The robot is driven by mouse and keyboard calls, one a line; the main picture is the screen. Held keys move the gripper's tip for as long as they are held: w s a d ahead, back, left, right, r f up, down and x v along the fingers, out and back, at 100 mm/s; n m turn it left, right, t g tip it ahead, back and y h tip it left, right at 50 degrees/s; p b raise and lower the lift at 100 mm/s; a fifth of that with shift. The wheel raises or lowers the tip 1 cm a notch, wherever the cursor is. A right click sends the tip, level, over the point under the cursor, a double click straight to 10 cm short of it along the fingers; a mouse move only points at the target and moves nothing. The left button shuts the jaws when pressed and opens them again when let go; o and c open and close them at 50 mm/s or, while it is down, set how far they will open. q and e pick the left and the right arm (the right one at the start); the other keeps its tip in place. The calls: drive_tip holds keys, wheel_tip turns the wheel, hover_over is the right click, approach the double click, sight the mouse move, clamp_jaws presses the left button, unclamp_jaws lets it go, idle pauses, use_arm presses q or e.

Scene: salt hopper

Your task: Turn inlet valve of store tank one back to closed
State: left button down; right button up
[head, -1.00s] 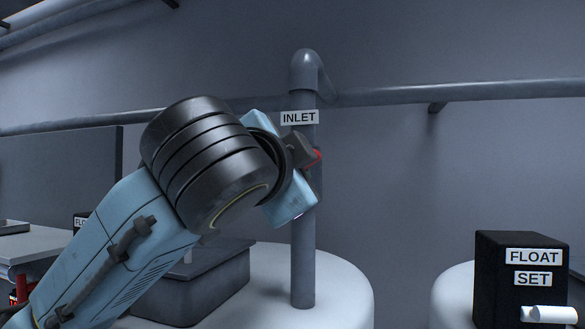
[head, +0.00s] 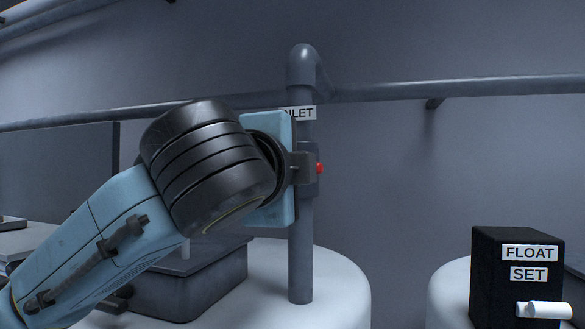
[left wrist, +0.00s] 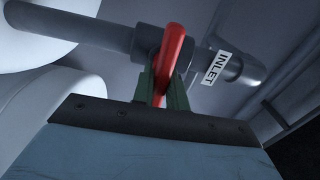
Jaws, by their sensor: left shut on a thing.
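The inlet valve sits on a grey upright pipe (head: 301,255) that rises above a white tank (head: 340,285), below the INLET label (head: 303,113). My left gripper (head: 309,168) is at the valve, and only a small red part of the handle (head: 319,169) shows past its fingers. In the left wrist view the red handle (left wrist: 172,55) lies between the green fingers (left wrist: 162,88), which are shut on it. There the handle appears to lie across the pipe (left wrist: 95,35). The valve body (left wrist: 148,40) shows behind it. My right gripper is in neither view.
A black FLOAT SET box (head: 515,270) with a white handle (head: 545,309) is at the lower right. A horizontal pipe (head: 450,91) runs along the wall. The space right of the upright pipe is clear.

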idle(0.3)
use_arm(q)
drive_tip(key=c, duration=1.4)
unclamp_jaws()
